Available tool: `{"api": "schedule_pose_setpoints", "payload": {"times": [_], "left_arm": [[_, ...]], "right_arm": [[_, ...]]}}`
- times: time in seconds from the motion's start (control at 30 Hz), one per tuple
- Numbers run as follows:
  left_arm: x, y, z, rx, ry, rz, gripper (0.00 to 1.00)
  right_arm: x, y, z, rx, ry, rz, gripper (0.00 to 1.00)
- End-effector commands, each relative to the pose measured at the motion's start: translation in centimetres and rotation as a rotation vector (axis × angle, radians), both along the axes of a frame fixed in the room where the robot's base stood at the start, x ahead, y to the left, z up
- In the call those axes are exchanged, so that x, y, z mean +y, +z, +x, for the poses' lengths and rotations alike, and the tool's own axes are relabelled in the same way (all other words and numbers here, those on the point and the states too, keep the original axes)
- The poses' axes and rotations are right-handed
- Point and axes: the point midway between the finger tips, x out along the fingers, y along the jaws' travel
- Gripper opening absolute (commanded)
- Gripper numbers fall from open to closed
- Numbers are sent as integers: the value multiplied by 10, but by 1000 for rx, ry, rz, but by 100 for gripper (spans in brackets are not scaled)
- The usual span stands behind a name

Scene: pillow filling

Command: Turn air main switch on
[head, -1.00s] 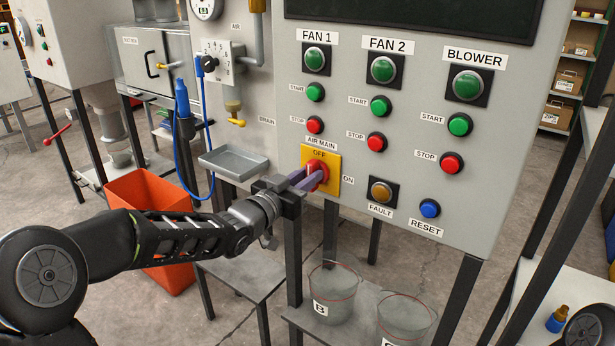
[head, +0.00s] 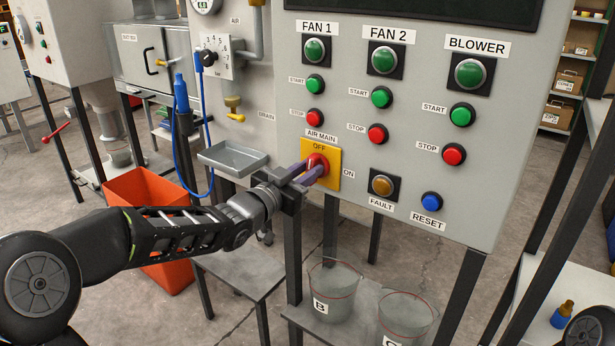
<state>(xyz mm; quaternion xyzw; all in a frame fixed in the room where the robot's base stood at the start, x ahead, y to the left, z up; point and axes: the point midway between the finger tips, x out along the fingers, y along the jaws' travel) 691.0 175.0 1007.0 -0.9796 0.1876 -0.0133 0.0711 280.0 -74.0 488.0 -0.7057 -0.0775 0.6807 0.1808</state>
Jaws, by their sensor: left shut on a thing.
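The AIR MAIN switch is a red rotary knob (head: 318,163) on a yellow plate (head: 331,178) low on the left of the grey control panel (head: 420,212). The plate reads OFF at its top, and an ON label (head: 348,174) sits just to its right. My left gripper (head: 311,175) reaches in from the left, and its purple fingers are shut on the red knob. The fingers hide part of the knob, so I cannot tell its exact angle. My right gripper is out of view.
Green START and red STOP buttons sit above, with the amber FAULT lamp (head: 382,186) and blue RESET button (head: 431,202) to the right. A metal tray (head: 232,158) is left of the switch. Buckets B (head: 331,285) and another (head: 405,318) stand on the shelf below.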

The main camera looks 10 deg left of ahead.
Motion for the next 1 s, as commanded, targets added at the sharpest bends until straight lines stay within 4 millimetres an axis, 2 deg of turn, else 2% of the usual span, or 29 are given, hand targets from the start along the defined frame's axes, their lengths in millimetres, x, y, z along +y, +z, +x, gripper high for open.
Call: {"api": "schedule_pose_setpoints", "payload": {"times": [0.03,0.4,1.0], "left_arm": [[0,-5,0,-15,1,29,0],[-3,-6,-1,-135,0,327,0],[-5,-8,-2,-343,0,859,0]], "right_arm": [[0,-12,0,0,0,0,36],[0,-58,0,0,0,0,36],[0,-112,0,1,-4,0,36]]}}
